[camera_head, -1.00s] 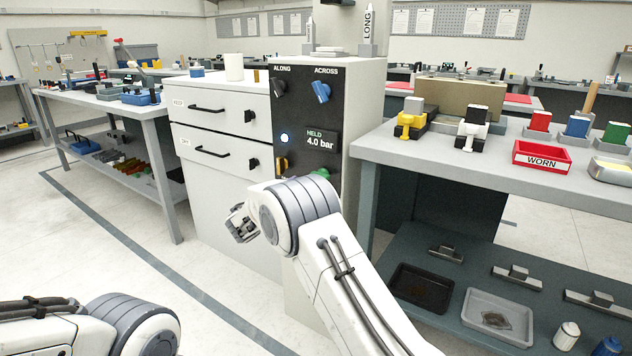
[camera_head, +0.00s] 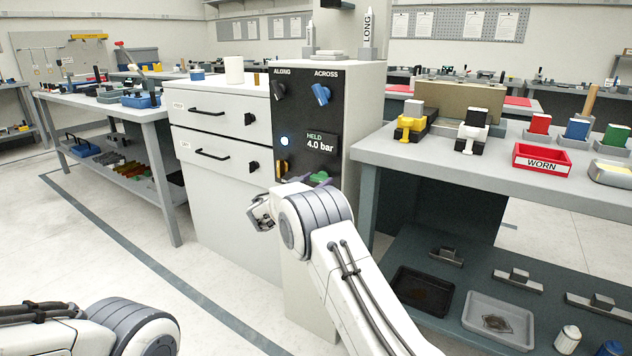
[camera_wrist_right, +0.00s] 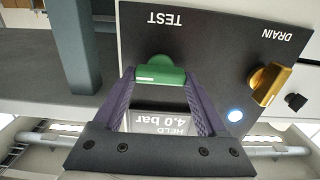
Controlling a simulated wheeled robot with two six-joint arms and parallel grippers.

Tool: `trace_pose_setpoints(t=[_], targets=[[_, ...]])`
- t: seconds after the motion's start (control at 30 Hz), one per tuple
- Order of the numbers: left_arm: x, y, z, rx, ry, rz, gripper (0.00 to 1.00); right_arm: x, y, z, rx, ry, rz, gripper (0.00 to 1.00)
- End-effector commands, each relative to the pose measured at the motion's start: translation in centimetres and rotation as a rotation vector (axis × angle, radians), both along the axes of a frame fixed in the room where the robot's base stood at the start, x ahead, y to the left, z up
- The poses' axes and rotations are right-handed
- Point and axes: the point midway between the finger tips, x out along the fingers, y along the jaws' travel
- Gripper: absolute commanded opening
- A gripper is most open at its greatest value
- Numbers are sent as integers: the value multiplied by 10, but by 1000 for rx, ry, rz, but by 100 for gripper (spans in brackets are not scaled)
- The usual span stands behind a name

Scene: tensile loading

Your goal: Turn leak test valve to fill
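The green valve knob (camera_wrist_right: 161,73) sits beside the upside-down word TEST in the right wrist view. In the head view the green knob (camera_head: 320,177) is partly hidden behind my right arm. My right gripper (camera_wrist_right: 160,76) has its two purple fingers apart, one on each side of the knob. Its fingertips (camera_head: 312,181) show at the knob in the head view. Whether they touch the knob is unclear. The display (camera_head: 322,141) reads HELD 4.0 bar. My left gripper is out of view; only a left arm link shows.
The yellow DRAIN knob (camera_wrist_right: 269,83) and a lit blue lamp (camera_wrist_right: 235,115) are close beside the green knob. Above are the black ALONG knob (camera_head: 278,91) and blue ACROSS knob (camera_head: 321,94). A workbench (camera_head: 400,155) stands right of the cabinet.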

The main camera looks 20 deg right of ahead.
Motion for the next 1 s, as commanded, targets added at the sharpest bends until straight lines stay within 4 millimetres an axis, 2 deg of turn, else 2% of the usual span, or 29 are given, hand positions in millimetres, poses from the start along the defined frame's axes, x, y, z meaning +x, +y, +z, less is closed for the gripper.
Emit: trace_pose_setpoints(t=[0.23, 0.43, 0.7, 1.0], targets=[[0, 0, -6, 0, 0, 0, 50, 0, 1, -2, -15, 20, -1, 19], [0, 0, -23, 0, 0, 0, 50, 0, 1, -4, -72, 91, -1, 19], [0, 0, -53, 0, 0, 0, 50, 0, 2, -6, -211, 268, -1, 19], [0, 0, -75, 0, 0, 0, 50, 1, 2, -4, -386, 494, -1, 19]])
